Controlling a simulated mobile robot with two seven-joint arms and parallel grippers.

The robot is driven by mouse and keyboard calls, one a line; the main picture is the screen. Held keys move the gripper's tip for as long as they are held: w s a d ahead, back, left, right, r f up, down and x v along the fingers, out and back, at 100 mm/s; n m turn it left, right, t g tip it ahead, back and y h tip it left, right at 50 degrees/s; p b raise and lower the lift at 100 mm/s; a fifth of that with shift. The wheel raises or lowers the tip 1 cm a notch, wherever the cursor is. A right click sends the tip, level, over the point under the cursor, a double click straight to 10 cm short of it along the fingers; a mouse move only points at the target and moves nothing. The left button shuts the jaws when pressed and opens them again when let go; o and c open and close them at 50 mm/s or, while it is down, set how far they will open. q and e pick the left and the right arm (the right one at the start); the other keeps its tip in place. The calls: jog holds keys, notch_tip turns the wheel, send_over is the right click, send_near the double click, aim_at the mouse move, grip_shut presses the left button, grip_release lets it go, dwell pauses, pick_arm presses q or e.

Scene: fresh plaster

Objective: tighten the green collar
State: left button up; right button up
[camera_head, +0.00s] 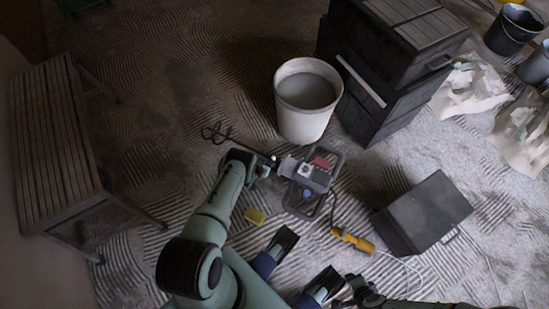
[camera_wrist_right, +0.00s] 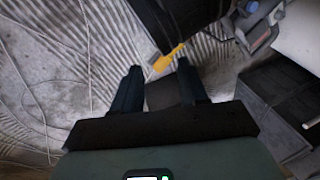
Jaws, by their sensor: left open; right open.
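I cannot make out a green collar for certain in either view. My left gripper (camera_head: 279,166) is open at the left edge of a grey tray (camera_head: 335,160) in the head view. The tray holds small parts: a red piece (camera_head: 322,162), a white piece (camera_head: 305,171) and a blue round piece (camera_head: 307,193). The left fingers are small and dark here, and I cannot tell whether they touch anything. My right gripper (camera_wrist_right: 158,66) is open in the right wrist view. A yellow item (camera_wrist_right: 167,58) shows beyond its fingertips, with nothing visibly held.
A white bucket (camera_head: 304,110) stands behind the tray, beside black stacked boxes (camera_head: 385,70). A dark box (camera_head: 428,212) stands at right, near a yellow-handled tool (camera_head: 352,240). A slatted bench (camera_head: 58,140) is at left.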

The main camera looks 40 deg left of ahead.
aim_at(274, 157)
jog(key=w+d+f+t+b, duration=0.1)
jog(key=w+d+f+b, duration=0.1)
jog(key=w+f, duration=0.1)
pick_arm(q)
jog(key=b+x, duration=0.5)
jog(key=x, duration=0.6)
jog(key=shift+s, duration=0.1)
jog(key=shift+f+b, duration=0.1)
jog(key=shift+b, duration=0.3)
pick_arm(e)
jog(key=s+d+f+m+g, duration=0.1)
jog(key=s+f+g, duration=0.3)
jog(key=s+f, duration=0.4)
jog(key=s, duration=0.4)
jog(key=shift+s+g, duration=0.4)
jog(key=shift+d+f, duration=0.1)
pick_arm(q)
jog(key=c, duration=0.7)
